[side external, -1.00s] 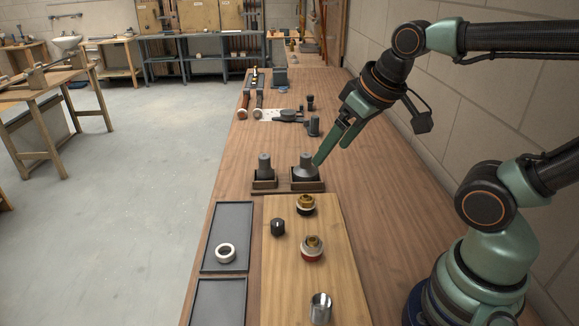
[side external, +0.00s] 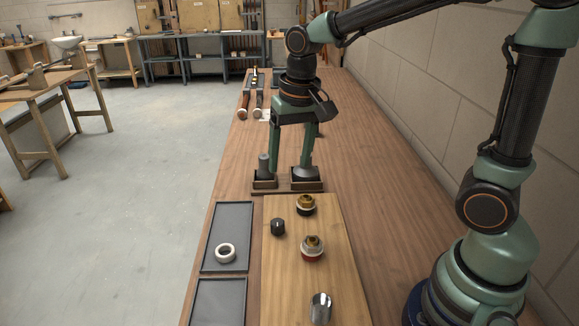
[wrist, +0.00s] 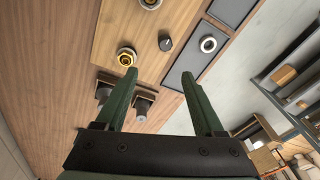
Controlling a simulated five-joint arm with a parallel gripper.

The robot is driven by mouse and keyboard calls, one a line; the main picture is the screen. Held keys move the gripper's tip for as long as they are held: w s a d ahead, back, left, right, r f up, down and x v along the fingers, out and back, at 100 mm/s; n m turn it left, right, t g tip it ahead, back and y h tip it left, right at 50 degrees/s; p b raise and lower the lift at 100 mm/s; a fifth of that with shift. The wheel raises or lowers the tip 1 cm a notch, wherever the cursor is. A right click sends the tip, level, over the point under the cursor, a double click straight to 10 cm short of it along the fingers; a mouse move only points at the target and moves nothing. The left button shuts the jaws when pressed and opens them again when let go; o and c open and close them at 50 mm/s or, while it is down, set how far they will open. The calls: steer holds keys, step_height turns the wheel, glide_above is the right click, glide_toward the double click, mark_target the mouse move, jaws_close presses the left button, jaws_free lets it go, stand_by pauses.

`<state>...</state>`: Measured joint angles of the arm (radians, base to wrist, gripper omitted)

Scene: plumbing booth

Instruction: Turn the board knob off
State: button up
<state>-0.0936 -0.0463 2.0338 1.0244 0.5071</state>
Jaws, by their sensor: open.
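The board knob (side external: 277,227), a small black knob with a light mark on top, stands on the light wooden board (side external: 330,268). It shows in the wrist view as a dark knob (wrist: 165,43) beyond the fingertips. My gripper (side external: 289,166) points down with its two green fingers spread and nothing between them. It is farther from the side camera than the knob and apart from it. In the side view its right finger overlaps a dark cone-shaped fitting (side external: 304,174); I cannot tell whether they touch. The fingers also show in the wrist view (wrist: 160,77).
A second dark fitting (side external: 264,166) stands in a wooden holder beside the first.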

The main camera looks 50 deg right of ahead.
mark_target(277, 222)
steer(key=shift+m+g, duration=0.7)
steer(key=shift+m, duration=0.1)
steer(key=f, duration=0.5)
steer(key=w+a+f, duration=0.1)
steer(key=f, duration=0.4)
steer(key=w+f, duration=0.1)
steer(key=f, duration=0.5)
steer(key=shift+w+a, duration=0.25)
steer(key=shift+a, duration=0.05)
steer(key=shift+r, duration=0.1)
jaws_close()
